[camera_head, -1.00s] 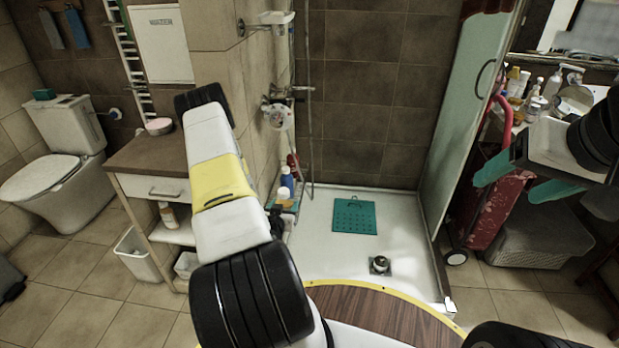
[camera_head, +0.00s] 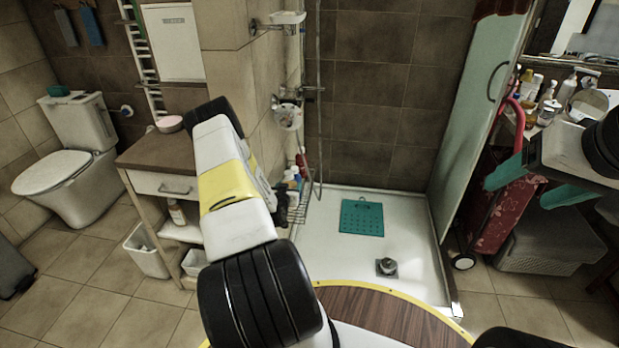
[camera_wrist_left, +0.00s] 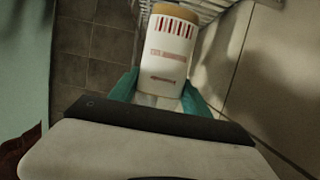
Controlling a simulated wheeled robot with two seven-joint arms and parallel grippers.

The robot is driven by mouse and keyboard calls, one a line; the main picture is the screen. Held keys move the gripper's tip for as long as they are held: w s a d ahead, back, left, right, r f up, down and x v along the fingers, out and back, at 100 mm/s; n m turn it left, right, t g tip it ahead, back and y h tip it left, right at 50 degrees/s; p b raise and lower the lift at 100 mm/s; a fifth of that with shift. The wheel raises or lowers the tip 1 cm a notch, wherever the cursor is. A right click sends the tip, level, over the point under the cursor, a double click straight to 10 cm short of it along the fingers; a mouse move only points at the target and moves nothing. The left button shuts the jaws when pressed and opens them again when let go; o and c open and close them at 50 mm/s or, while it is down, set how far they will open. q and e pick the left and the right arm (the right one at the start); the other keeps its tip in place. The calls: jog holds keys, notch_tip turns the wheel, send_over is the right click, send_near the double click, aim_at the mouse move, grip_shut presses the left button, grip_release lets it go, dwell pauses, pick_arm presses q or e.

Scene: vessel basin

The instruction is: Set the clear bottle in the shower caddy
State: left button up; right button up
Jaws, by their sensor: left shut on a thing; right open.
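My left gripper (camera_wrist_left: 158,90) is shut on a bottle (camera_wrist_left: 168,55) with a white label, red marks and a tan end. A clear part of it shows between the teal fingers in the left wrist view. In the head view my left arm hides most of this gripper and the bottle. The wire shower caddy (camera_head: 298,214) is at the shower's left wall. White wire bars of it also show just beyond the bottle in the left wrist view (camera_wrist_left: 206,8); I cannot tell whether they touch. My right gripper (camera_head: 538,182) is open and empty at the right.
Small bottles (camera_head: 293,178) stand by the caddy against the tiled wall. The shower tray (camera_head: 330,250) holds a teal mat (camera_head: 361,217) and a drain (camera_head: 387,267). A glass door (camera_head: 470,110) and a red cart (camera_head: 505,215) are to the right, a wooden cabinet (camera_head: 150,150) to the left.

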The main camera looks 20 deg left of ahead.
pick_arm(q)
jog(key=shift+w+a+f, duration=0.1)
jog(key=shift+w+f, duration=0.1)
jog(key=shift+f, duration=0.7)
jog(key=shift+w+f, duration=0.15)
jog(key=shift+f, duration=0.7)
jog(key=shift+f, duration=0.1)
jog(key=o, duration=1.6)
